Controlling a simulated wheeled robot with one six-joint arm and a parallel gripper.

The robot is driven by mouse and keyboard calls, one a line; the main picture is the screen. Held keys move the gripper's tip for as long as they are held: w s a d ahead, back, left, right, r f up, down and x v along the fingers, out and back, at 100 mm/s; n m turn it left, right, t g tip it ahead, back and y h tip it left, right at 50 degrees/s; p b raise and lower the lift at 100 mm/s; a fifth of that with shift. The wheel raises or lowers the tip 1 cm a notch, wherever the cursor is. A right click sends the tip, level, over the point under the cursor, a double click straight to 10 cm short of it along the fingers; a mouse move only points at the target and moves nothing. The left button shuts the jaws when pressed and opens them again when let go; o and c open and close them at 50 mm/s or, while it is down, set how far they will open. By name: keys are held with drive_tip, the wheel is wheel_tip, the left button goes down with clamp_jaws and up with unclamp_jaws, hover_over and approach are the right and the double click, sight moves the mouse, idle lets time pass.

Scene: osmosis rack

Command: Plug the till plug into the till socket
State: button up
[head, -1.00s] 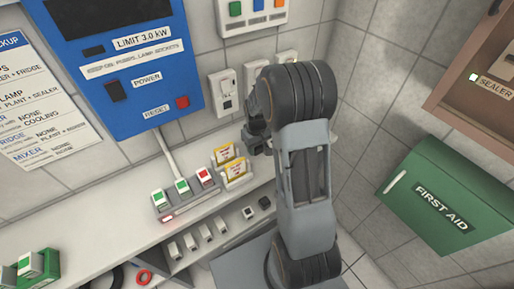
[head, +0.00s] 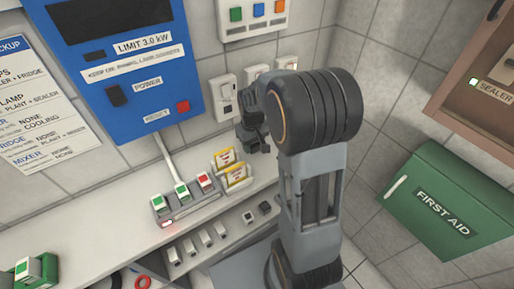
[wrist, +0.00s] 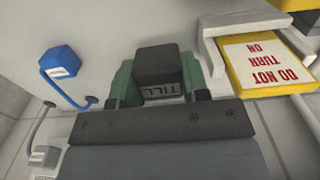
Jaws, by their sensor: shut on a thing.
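My gripper (wrist: 160,85) is shut on the till plug (wrist: 162,66), a dark block lettered TILL, held between green fingers in the wrist view. In the head view my gripper (head: 252,138) is by the wall above the counter, right of the yellow tags, partly hidden by my own arm. The plug cannot be made out there. No socket is readable as the till socket. White wall sockets (head: 224,97) stand behind and above my gripper.
A strip with green and red switches (head: 183,191) lies on the counter, beside yellow DO NOT TURN ON tags (head: 235,175). A blue plug with a cord (wrist: 60,61) shows in the wrist view. A green first aid box (head: 443,212) is at right.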

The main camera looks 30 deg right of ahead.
drive_tip(key=s+a+r, duration=0.2)
drive_tip(key=a, duration=0.1)
drive_tip(key=s+a+r, duration=0.2)
drive_tip(key=a, duration=0.1)
drive_tip(key=s+a+r+b, duration=0.1)
drive_tip(key=s+a+r, duration=0.1)
drive_tip(key=a, duration=0.1)
drive_tip(key=shift+s+r, duration=0.25)
drive_tip(key=shift+s, duration=0.1)
idle(0.4)
